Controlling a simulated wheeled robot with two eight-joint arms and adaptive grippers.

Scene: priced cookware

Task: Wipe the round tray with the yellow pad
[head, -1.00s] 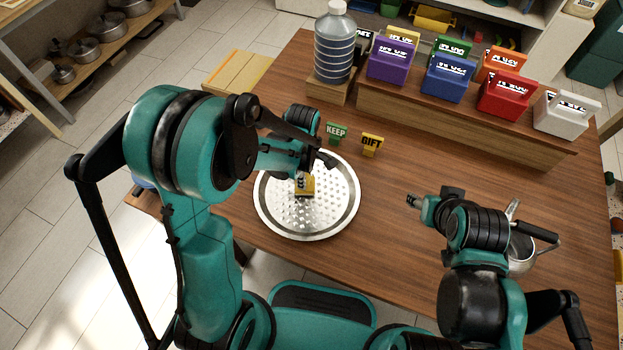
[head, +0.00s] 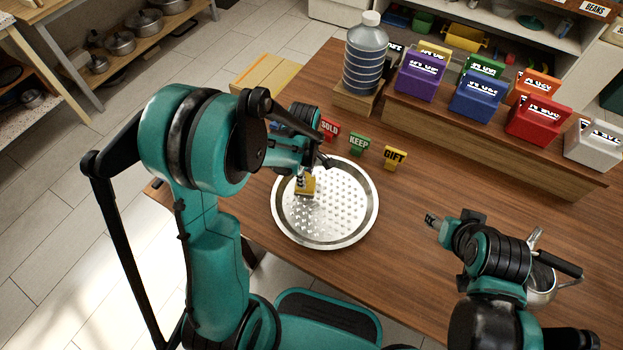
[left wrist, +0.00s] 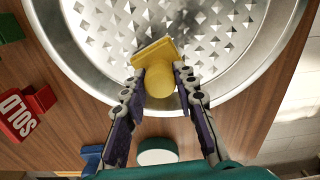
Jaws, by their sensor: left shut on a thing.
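The round silver tray (head: 368,222) lies on the wooden table, its floor covered with raised studs. It also shows in the left wrist view (left wrist: 270,60). My left gripper (head: 304,172) is shut on the yellow pad (head: 305,188), over the left part of the tray. In the left wrist view my fingers (left wrist: 168,80) hold the pad's round handle, and the flat pad (left wrist: 153,52) lies against or just over the studs; contact is not certain. My right gripper (head: 431,220) is empty above the table, right of the tray; its finger opening is too small to judge.
Red SOLD (head: 330,130), green KEEP (head: 359,145) and yellow GIFT (head: 394,157) signs stand just behind the tray. A large bottle (head: 366,60) and several coloured bins (head: 478,95) stand farther back. A metal kettle (head: 541,285) is beside my right arm.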

